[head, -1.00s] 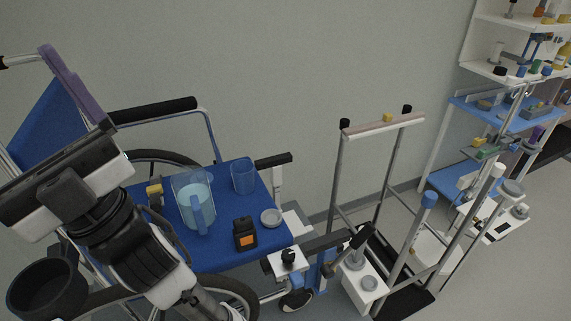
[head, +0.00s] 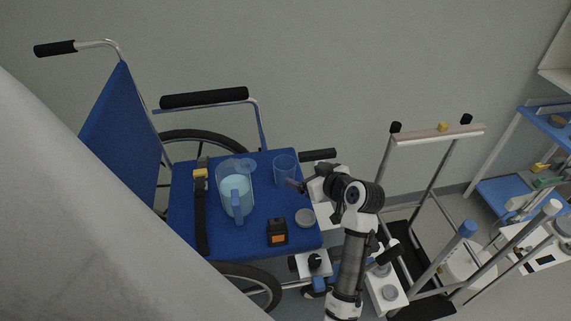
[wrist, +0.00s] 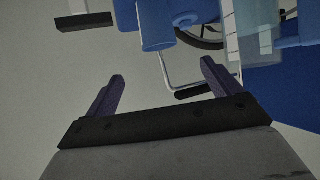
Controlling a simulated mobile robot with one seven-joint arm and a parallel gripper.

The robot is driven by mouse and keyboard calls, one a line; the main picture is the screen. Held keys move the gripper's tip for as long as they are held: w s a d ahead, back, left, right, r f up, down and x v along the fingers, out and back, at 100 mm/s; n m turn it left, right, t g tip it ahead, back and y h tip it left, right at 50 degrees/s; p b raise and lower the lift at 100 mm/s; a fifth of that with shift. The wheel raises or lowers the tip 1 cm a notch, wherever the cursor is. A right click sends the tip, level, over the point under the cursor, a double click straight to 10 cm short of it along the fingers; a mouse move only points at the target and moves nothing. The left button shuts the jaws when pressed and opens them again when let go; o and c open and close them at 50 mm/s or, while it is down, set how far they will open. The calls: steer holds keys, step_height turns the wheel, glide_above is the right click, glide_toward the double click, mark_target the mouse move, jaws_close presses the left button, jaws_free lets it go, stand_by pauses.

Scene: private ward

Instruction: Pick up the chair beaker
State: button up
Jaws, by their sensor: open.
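The chair beaker, a small see-through blue cup (head: 284,168), stands upright on the blue wheelchair seat (head: 190,232), near its right back corner. My gripper (head: 293,184) is at the seat's right edge, close beside the beaker, with its fingers pointing left toward it. The head view does not settle whether they touch. In the wrist view, the two dark purple fingers (wrist: 162,70) are spread apart with nothing between them. A blue cylinder (wrist: 156,28) just beyond the fingertips looks like the beaker, its far end cut off by the frame.
A clear jug of pale blue liquid (head: 236,188) stands left of the beaker. A black-and-orange box (head: 277,232), a round grey dish (head: 305,217) and a strap (head: 201,215) share the seat. Armrests flank it. A walker-like frame (head: 436,137) stands to the right.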

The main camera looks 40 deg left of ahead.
steer(key=b, duration=0.1)
glide_toward(283, 163)
steer(key=a+f, duration=0.2)
steer(key=shift+w+a+f, duration=0.2)
steer(key=shift+w+a, duration=0.1)
steer(key=x, duration=0.2)
steer(key=b+x, duration=0.2)
steer(key=x, duration=0.1)
steer(key=shift+w+a+r, duration=0.2)
steer(key=shift+w+a, duration=0.1)
steer(key=shift+a, duration=0.15)
steer(key=c, duration=1.1)
